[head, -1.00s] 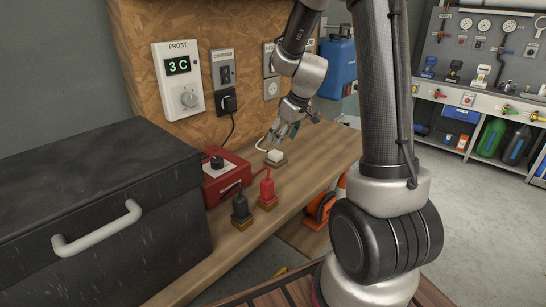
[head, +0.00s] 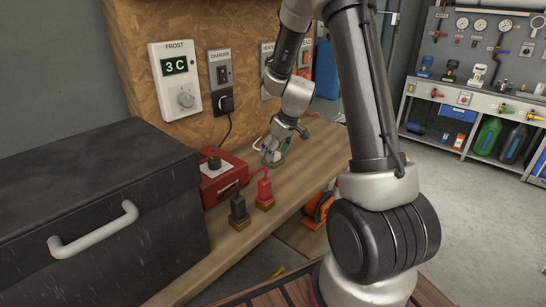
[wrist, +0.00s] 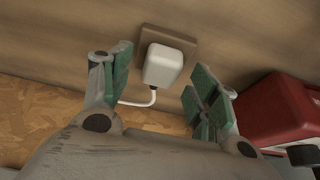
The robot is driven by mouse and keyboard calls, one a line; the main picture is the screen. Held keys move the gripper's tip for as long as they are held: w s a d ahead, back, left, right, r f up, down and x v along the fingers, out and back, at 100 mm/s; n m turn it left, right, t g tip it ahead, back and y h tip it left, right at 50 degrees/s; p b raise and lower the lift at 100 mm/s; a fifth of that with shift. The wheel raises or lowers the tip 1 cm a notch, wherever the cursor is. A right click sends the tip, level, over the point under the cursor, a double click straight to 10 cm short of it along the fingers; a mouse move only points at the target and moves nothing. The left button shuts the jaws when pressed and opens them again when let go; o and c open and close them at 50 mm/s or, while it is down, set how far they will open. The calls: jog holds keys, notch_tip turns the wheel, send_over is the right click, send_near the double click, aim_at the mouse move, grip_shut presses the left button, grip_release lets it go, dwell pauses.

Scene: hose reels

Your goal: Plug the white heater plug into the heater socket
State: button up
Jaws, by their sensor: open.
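The white heater plug (wrist: 163,66) stands on a small wooden block (wrist: 148,36) on the bench, its white cord curling off to the left. My gripper (head: 272,154) is open, low over the bench. In the wrist view its green-padded fingers lie to the left and right of the plug, with gaps on both sides; the right gap is wider. In the head view my gripper mostly hides the plug. The heater panel (head: 266,49) is on the chipboard wall; my arm covers part of it, and its socket is hidden.
A red box (head: 222,180) stands close to my gripper, and shows at the right in the wrist view. Black (head: 238,208) and red (head: 264,190) plugs stand on blocks nearer the front. A black plug (head: 226,102) fills the charger socket. A large black case (head: 100,200) fills the left.

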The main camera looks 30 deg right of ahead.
jog(key=shift+w+f, duration=0.15)
jog(key=shift+f, duration=0.25)
jog(key=c, duration=1)
jog(key=shift+c, duration=0.2)
jog(key=shift+r, duration=0.15)
notch_tip(320, 180, up, 10)
